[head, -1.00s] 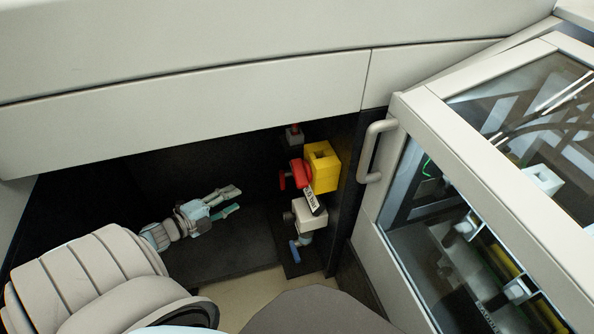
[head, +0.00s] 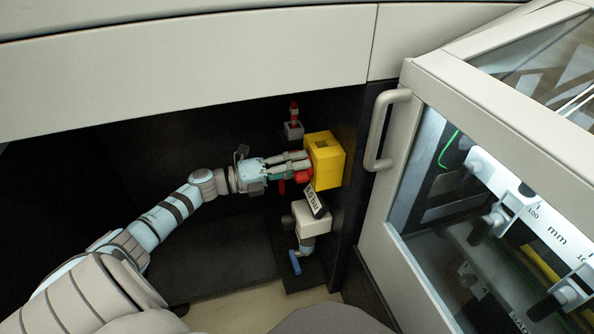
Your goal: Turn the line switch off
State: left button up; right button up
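The line switch appears to be the red rotary handle (head: 304,176) on the front of a yellow box (head: 328,160), inside the dark recess under the cream panel. My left gripper (head: 298,165) reaches in from the left with its fingers at the red handle, against the left face of the yellow box. The fingers cover most of the handle, so its angle is hidden. I cannot tell whether the fingers are closed on it or only around it. My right gripper is not in view.
A grey fitting with a red top (head: 294,126) stands behind the yellow box. Below are a label reading "6.0 bar" (head: 316,201), a white block (head: 311,219) and a blue lever (head: 295,262). A glazed cover with a grey handle (head: 378,130) stands close on the right.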

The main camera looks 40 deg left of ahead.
pick_arm(q)
jog(key=shift+c, duration=0.4)
grip_shut()
jog(key=shift+r+p, duration=0.1)
jog(key=shift+p, duration=0.2)
jog(key=n+p, duration=0.2)
jog(key=n, duration=0.2)
jog(key=shift+w, duration=0.1)
jog(key=shift+n, duration=0.3)
jog(key=shift+o, duration=0.4)
grip_release()
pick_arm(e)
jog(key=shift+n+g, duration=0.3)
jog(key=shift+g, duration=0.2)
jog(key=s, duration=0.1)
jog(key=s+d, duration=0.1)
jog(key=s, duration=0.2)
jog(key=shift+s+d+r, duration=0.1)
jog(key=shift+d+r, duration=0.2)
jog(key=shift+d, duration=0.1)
pick_arm(q)
jog(key=v, duration=1.2)
